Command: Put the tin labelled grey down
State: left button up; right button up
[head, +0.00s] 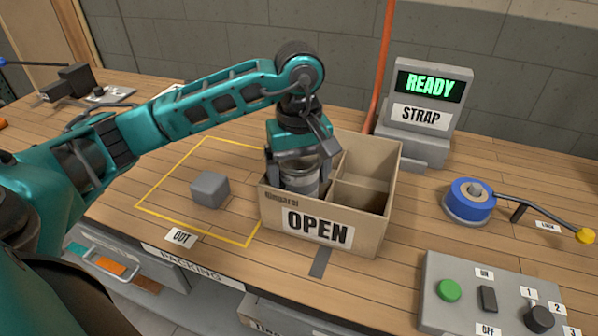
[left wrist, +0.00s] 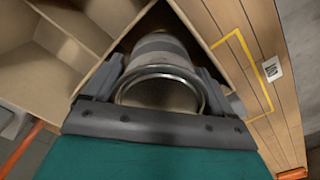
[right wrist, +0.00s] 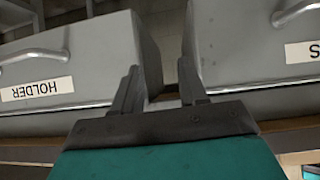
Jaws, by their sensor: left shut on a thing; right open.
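A grey metal tin (head: 300,179) is in the left front compartment of an open cardboard box (head: 300,226) marked OPEN. My left gripper (head: 293,178) points down into that compartment and is shut on the tin's sides. In the left wrist view the tin (left wrist: 160,58) sits between the two fingers, its round rim towards the camera. I cannot read a label on the tin, and its lower part and base are hidden by the box wall. My right gripper (right wrist: 158,85) is open and empty in the right wrist view, in front of grey drawers.
The box's other visible compartments look empty. A grey cube (head: 210,190) stands in the yellow-outlined area left of the box. A READY/STRAP display (head: 427,100) stands behind right; a blue strap reel (head: 469,198) and a button panel (head: 495,300) are right. Drawers (right wrist: 235,45) face my right gripper.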

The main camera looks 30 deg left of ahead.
pick_arm(q)
jog(key=shift+f, duration=0.25)
jog(key=o, duration=1.1)
jog(key=shift+r+p, duration=0.45)
jog(key=shift+r, duration=0.1)
notch_tip(320, 180, up, 12)
jog(key=shift+r+p, duration=0.1)
jog(key=shift+p, duration=0.75)
